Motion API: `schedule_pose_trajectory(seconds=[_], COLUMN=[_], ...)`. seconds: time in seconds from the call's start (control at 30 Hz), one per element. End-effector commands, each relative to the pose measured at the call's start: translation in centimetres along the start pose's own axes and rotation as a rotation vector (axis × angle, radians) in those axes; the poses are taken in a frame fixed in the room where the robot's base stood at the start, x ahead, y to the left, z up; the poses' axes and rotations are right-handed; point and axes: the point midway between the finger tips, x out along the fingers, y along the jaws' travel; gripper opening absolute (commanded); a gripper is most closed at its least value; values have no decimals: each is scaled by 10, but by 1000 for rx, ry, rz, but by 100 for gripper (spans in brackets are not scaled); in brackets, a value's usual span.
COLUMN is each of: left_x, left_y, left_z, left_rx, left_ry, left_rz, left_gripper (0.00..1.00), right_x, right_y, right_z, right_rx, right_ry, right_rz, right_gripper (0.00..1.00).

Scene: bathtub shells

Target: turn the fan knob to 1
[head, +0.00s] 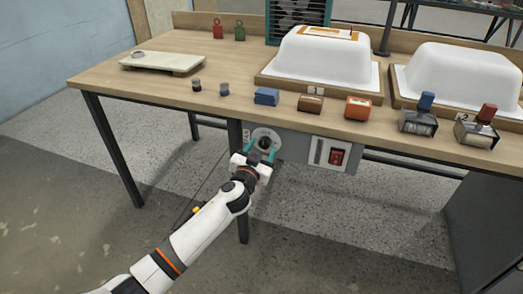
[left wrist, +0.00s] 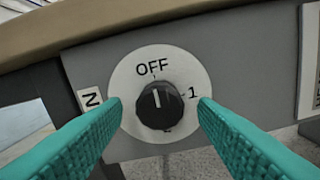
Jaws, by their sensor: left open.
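The fan knob (left wrist: 160,108) is black and round, on a pale round dial (left wrist: 133,75) fixed to the grey front panel. Its white pointer line points up toward the OFF mark. The 1 mark is at the right of the dial, and another mark at the bottom is partly hidden by the knob. In the head view the knob (head: 265,142) is below the table's front edge. My left gripper (head: 261,151) is open in front of it. In the left wrist view its teal fingers (left wrist: 160,110) are on either side of the knob, apart from it. My right gripper is not in view.
A red switch (head: 336,157) sits on the panel to the right. Above, the wooden table (head: 160,92) carries a blue block (head: 266,96), stamps, small pots and white tub shells (head: 322,62). A teal-framed unit (head: 285,30) stands behind. A table leg is near my left arm.

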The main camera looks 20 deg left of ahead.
Motion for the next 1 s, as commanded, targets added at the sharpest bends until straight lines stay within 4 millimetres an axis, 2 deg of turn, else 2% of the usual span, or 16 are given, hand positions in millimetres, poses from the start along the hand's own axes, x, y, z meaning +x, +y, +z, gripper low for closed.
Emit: schedule_pose_trajectory(seconds=[0.33,0.6,1.0], left_x=[4,4,4], left_y=[0,0,0], left_z=[0,0,1], left_rx=[-1,-1,76], left_ry=[0,0,0], left_rz=[0,0,0], left_gripper=[54,9,9], right_x=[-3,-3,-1], right_y=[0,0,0], right_z=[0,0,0], right_rx=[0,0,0], right_ry=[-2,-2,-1], right_rz=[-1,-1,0], right_gripper=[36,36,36])
